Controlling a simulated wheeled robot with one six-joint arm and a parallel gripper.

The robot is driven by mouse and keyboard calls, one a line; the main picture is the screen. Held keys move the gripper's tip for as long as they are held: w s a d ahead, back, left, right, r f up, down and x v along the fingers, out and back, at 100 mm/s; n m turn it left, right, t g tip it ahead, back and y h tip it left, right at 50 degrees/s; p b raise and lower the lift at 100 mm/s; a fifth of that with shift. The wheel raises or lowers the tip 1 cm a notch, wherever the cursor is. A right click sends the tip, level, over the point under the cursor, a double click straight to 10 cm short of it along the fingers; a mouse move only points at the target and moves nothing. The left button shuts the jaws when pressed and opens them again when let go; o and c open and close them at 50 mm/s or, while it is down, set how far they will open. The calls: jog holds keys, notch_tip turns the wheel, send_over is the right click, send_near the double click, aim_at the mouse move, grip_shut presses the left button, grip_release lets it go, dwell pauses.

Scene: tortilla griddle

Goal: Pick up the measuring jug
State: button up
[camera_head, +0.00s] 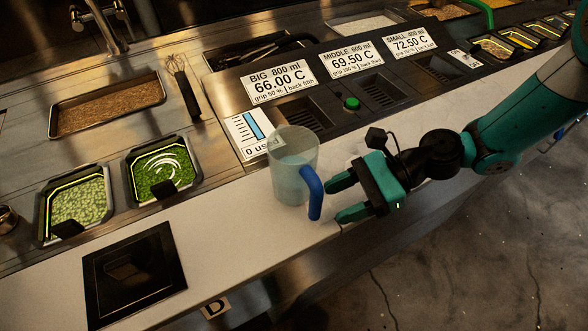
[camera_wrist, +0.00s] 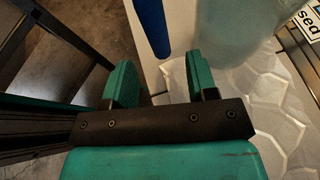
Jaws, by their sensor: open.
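The measuring jug (camera_head: 291,172) is a clear, bluish see-through vessel with a blue handle (camera_head: 311,192). It stands upright on the white counter, with its handle toward my gripper. My gripper (camera_head: 338,199) has green fingers that are open and empty, just to the right of the handle. In the wrist view the blue handle (camera_wrist: 153,25) shows beyond the fingertips, ahead of the gap between the fingers (camera_wrist: 158,82). The jug's clear body (camera_wrist: 212,32) is cut off at the top there. I cannot tell whether a finger touches the handle.
The dispenser panel (camera_head: 237,97) with temperature labels and a green button (camera_head: 351,103) stands behind the jug. Trays of green food (camera_head: 163,168) and a dark square plate (camera_head: 134,273) lie to the left. The white counter's front edge drops to the floor (camera_head: 450,260).

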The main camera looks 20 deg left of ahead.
aim_at(314, 210)
jog(key=p+x, duration=0.2)
jog(key=x, duration=0.2)
jog(key=shift+s+a+r, duration=0.15)
jog(key=shift+s+a+f, duration=0.25)
jog(key=shift+a+f, duration=0.05)
jog(key=shift+a, duration=0.15)
grip_shut()
